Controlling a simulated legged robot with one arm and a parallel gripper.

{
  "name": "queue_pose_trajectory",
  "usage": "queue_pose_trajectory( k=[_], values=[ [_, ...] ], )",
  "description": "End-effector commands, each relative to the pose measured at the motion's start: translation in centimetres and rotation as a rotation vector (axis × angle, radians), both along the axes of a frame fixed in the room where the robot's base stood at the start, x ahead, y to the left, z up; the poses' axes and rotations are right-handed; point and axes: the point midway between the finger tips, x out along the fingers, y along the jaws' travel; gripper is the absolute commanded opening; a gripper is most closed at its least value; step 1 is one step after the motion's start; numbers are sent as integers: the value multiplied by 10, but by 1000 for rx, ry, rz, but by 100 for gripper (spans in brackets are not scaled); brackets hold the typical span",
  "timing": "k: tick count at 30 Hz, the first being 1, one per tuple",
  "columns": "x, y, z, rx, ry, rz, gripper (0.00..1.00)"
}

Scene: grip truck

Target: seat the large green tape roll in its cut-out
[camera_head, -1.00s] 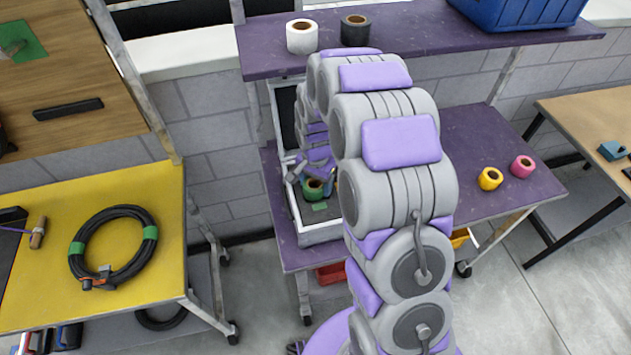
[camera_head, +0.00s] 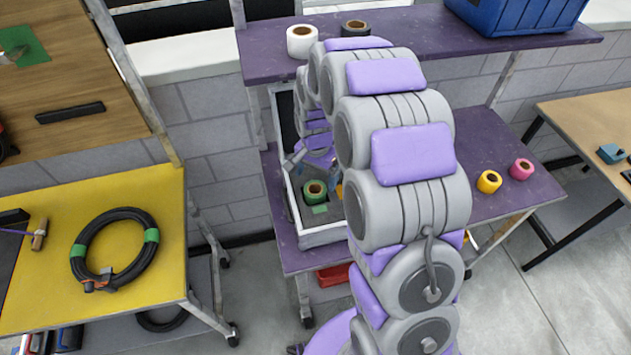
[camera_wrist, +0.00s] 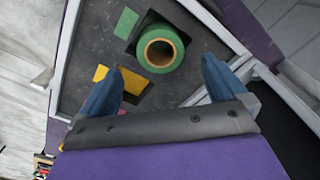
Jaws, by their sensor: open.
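The large green tape roll (camera_head: 315,191) lies flat, its hole facing up, in the open case (camera_head: 320,237) on the purple bench. In the wrist view the green roll (camera_wrist: 172,65) sits over a dark square cut-out (camera_wrist: 147,24) in the grey foam. The cut-out's edge shows at the roll's upper left; I cannot tell whether the roll is fully down in it. A green marker patch (camera_wrist: 126,22) is beside it. My gripper (camera_wrist: 161,70) is open and empty, its blue fingers apart, pulled back from the roll and not touching it.
A yellow marker (camera_wrist: 132,82) with a dark cut-out is near the left finger. Yellow (camera_head: 489,181) and pink (camera_head: 522,168) rolls stand on the bench at right. White (camera_head: 302,41) and black (camera_head: 355,33) rolls are on the shelf above. The case walls bound the room.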

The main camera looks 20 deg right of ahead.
Motion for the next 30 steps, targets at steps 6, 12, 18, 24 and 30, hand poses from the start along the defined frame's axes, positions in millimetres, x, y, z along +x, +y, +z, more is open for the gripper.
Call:
queue_pose_trajectory(
  k=[6,12,18,24,30],
  values=[
    [2,0,53,-1,-5,-1,99],
    [2,0,92,-1,-3,-1,99],
    [2,0,115,0,-1,-1,99],
    [1,0,121,-1,2,-1,99],
    [-11,1,127,0,7,25,99]
  ],
)
